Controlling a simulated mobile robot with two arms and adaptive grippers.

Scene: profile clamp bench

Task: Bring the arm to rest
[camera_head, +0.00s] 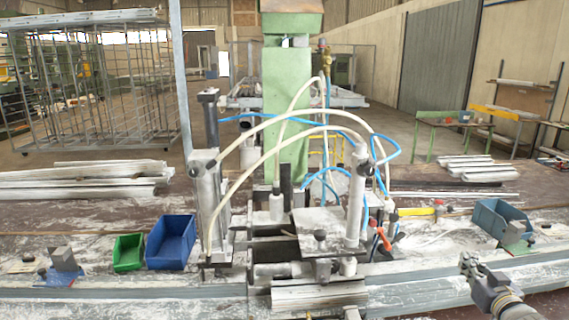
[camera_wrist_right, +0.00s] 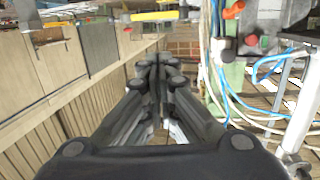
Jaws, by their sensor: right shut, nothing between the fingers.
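My right gripper (camera_head: 467,262) is at the lower right of the head view, in front of the bench and pointing up and to the left. In the right wrist view the same gripper (camera_wrist_right: 161,75) shows its fingers together in the middle, with nothing between them. It is apart from the clamp machine and the bins. My left gripper is not in the head view.
A clamp machine with upright cylinders (camera_head: 208,205) and looping hoses fills the middle of the bench. A blue bin (camera_head: 171,242) and a green bin (camera_head: 128,253) stand left. A grey-blue bin (camera_head: 490,220) stands right. Metal profiles (camera_head: 80,178) lie behind on the left.

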